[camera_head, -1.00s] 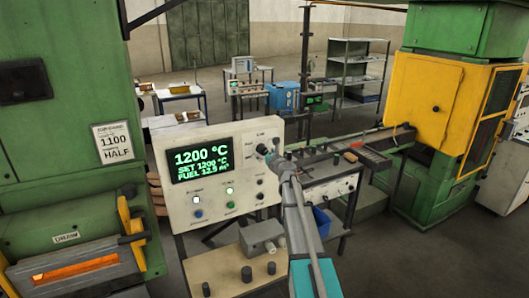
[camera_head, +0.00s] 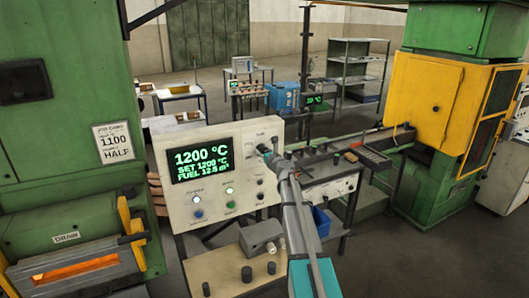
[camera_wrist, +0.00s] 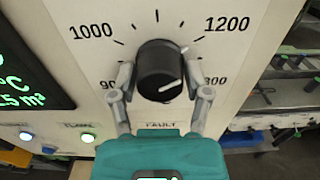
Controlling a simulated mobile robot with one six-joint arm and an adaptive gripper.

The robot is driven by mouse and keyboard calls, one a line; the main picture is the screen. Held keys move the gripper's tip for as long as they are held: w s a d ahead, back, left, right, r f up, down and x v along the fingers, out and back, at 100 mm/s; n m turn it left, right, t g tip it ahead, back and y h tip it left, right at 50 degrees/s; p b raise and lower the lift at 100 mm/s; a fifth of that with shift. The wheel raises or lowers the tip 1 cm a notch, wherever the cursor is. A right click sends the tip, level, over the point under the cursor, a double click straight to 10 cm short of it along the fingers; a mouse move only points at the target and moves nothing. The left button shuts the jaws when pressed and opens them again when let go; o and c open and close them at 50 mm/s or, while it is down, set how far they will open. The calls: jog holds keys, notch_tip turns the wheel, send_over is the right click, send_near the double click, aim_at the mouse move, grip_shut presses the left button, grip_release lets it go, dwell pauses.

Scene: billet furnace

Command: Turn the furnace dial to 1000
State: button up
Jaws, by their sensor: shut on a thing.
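The furnace dial is a round black knob (camera_wrist: 160,62) with a white pointer mark near its lower right edge in the wrist view. Its scale shows 1000 at upper left and 1200 at upper right; the lower labels are partly covered by the fingers. My gripper (camera_wrist: 158,72) has one finger on each side of the knob and is shut on it. In the head view my gripper (camera_head: 269,155) is at the upper right of the white control panel (camera_head: 231,209). The panel display (camera_head: 202,163) reads 1200 °C, SET 1200 °C.
Small lit buttons and knobs sit below the display. A low beige table (camera_head: 215,268) with a grey box stands in front of the panel. A workbench (camera_head: 340,185) stands right of my arm.

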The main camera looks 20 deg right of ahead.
jog(key=shift+d, duration=0.1)
jog(key=shift+n, duration=0.3)
jog(key=n, duration=1)
jog(key=shift+n, duration=0.3)
jog(key=n, duration=1.2)
jog(key=shift+n, duration=0.3)
